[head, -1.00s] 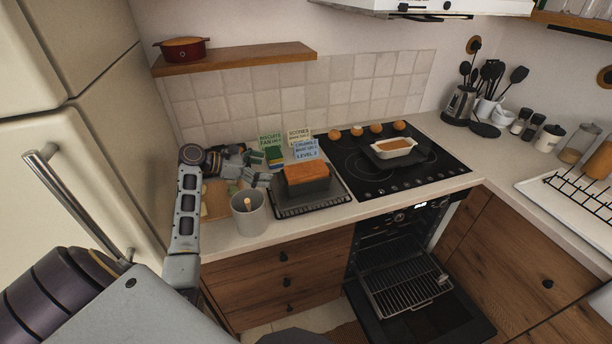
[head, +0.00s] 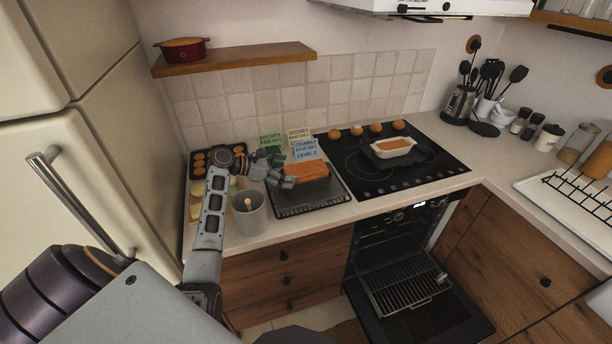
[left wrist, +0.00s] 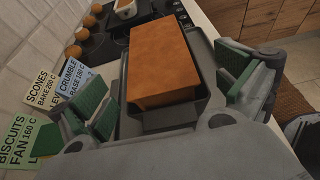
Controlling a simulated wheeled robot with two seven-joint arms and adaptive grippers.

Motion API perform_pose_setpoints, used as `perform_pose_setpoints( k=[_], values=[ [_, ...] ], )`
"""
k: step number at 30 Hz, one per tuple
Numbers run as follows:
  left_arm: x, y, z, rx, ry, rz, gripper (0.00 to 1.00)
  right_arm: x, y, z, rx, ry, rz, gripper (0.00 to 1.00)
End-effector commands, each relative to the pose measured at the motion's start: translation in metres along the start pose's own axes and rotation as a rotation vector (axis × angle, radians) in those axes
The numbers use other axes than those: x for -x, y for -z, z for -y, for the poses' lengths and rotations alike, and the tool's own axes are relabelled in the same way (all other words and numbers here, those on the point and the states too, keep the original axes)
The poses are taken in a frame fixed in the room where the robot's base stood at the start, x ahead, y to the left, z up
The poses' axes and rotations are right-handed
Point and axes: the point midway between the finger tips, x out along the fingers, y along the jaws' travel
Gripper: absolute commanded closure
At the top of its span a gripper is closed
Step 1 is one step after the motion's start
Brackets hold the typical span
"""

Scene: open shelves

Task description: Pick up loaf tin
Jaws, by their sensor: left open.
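The loaf tin (head: 311,187) is dark and holds a brown loaf (head: 307,171). It sits on a black rack or tray on the counter, left of the hob. In the left wrist view the tin (left wrist: 160,118) lies between the green-padded fingers, with the loaf (left wrist: 163,62) filling it. My left gripper (head: 285,180) is at the near left end of the tin, and in the wrist view the open gripper (left wrist: 170,95) has one finger on each side. I cannot tell whether a finger touches the tin. My right gripper is out of view.
Recipe cards (head: 304,149) stand behind the tin. A grey crock (head: 249,212) stands close to my left forearm. A muffin tin (head: 205,160) is at the back left. A white dish (head: 391,148) sits on the hob (head: 400,175). The oven door (head: 430,325) below is open.

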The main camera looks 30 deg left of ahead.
Motion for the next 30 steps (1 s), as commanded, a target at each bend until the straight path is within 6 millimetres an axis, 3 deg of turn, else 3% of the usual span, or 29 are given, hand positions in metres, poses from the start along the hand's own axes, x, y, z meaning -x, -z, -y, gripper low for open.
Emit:
perform_pose_setpoints(
  k=[8,21,30],
  values=[
    [-0.006,-0.003,0.0,0.0,0.001,0.001,0.0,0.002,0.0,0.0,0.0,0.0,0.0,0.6],
    [-0.048,-0.01,-0.001,0.002,0.001,0.001,0.0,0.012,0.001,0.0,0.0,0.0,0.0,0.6],
    [-0.052,-0.009,-0.001,0.0,0.0,0.0,0.0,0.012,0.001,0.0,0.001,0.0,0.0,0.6]
  ],
)
